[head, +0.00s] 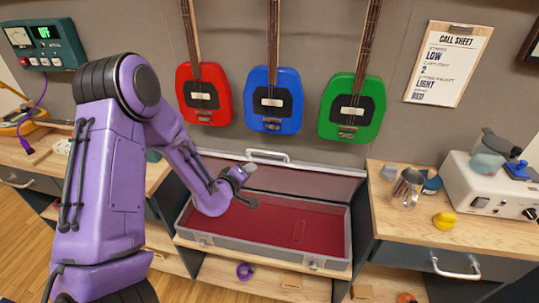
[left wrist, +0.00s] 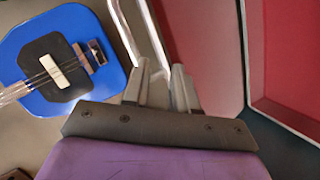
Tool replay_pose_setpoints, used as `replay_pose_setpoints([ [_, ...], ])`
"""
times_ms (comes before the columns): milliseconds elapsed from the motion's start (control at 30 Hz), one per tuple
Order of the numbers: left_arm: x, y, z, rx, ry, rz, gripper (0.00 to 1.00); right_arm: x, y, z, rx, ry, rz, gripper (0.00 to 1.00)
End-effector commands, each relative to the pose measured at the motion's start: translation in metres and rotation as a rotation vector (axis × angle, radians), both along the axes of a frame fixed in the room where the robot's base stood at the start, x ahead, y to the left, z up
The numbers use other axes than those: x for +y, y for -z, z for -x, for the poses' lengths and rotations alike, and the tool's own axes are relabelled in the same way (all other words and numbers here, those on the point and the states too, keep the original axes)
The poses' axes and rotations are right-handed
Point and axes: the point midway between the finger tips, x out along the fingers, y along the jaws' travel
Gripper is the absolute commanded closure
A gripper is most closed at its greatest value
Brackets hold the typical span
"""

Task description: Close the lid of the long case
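The long case (head: 343,243) is grey with a dark red lining and lies open and empty on the shelf between two wooden counters. Its lid (head: 320,183) stands raised at the back, with a pale bar handle (head: 268,156) on its upper edge. My left gripper (head: 250,186) is over the case, in front of the lid. The lid's red lining (left wrist: 205,45) and the pale handle (left wrist: 152,35) show beyond the fingertips. My right gripper is not in view.
Red (head: 204,94), blue (head: 269,99) and green (head: 351,107) guitars hang on the wall behind the case. The right counter holds a metal cup (head: 407,188), a yellow object (head: 445,220) and a white device (head: 485,190). A purple ring (head: 245,271) lies on the shelf below.

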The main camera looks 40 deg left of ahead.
Motion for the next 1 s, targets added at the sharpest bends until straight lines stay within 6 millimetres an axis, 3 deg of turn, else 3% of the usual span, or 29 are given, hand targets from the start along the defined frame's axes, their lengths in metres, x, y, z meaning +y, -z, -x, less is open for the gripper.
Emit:
replay_pose_setpoints([
  [33, 0.01, -0.016, -0.01, -0.073, -0.001, 0.093, 0.73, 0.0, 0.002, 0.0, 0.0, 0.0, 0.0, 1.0],
  [100, 0.015, -0.025, -0.017, -0.124, 0.013, 0.222, 0.73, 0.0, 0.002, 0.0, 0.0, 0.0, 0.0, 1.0],
  [333, 0.004, -0.029, -0.023, -0.145, 0.027, 0.511, 0.73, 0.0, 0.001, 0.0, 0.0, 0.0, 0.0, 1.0],
  [467, 0.004, -0.026, -0.033, -0.146, 0.016, 0.54, 0.73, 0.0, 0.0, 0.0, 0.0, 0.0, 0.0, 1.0],
  [800, 0.003, -0.007, -0.103, -0.146, 0.016, 0.536, 0.73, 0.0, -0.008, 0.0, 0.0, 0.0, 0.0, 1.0],
  [1000, 0.003, -0.002, -0.122, -0.146, 0.015, 0.538, 0.73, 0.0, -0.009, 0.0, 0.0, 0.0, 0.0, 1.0],
])
